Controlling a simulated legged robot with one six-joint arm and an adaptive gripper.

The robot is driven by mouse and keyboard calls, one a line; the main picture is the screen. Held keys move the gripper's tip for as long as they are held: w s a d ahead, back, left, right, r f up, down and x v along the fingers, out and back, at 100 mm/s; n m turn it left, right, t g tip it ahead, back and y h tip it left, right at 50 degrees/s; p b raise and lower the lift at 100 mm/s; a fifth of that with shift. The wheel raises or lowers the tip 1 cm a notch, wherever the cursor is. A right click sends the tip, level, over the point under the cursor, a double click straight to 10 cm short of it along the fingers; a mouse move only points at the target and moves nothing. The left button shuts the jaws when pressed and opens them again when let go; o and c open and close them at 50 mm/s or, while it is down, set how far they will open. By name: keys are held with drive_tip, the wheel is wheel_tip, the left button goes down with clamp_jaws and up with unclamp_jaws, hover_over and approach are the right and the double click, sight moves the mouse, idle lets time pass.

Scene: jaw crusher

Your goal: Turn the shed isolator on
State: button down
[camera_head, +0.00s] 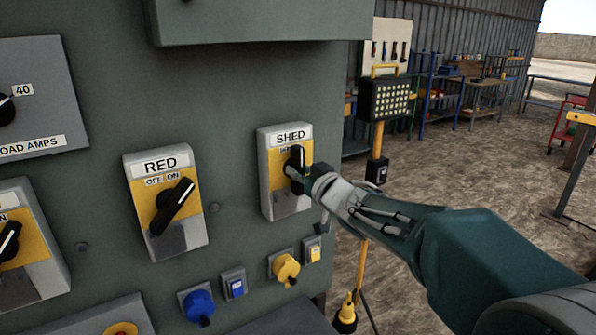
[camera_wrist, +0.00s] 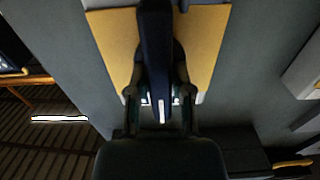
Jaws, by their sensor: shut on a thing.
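The shed isolator (camera_head: 271,172) is a grey box with a yellow plate, labelled SHED, on the grey-green panel. Its black rotary handle (camera_head: 297,155) stands close to upright, and its small position labels are mostly hidden. My gripper (camera_head: 299,172) comes from the right and is shut on this handle. In the wrist view the dark handle (camera_wrist: 155,50) runs between the two fingers of my gripper (camera_wrist: 160,92), with the yellow plate (camera_wrist: 112,45) behind it. A white line shows on the handle's near end.
The red isolator (camera_head: 165,200) is to the left, its handle tilted towards ON. Blue (camera_head: 199,303) and yellow (camera_head: 286,268) sockets stick out below. A grey ledge (camera_head: 255,20) overhangs above. A yellow post with a button box (camera_head: 386,100) stands behind, right of the panel.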

drive_tip(key=m, duration=0.4)
drive_tip(key=shift+f+m, duration=0.3)
drive_tip(key=shift+f, duration=0.05)
drive_tip(key=m, duration=0.4)
drive_tip(key=shift+d, duration=0.1)
drive_tip(key=shift+m, duration=0.3)
drive_tip(key=c, duration=0.5)
unclamp_jaws()
drive_tip(key=shift+r, duration=0.1)
drive_tip(key=shift+r, duration=0.1)
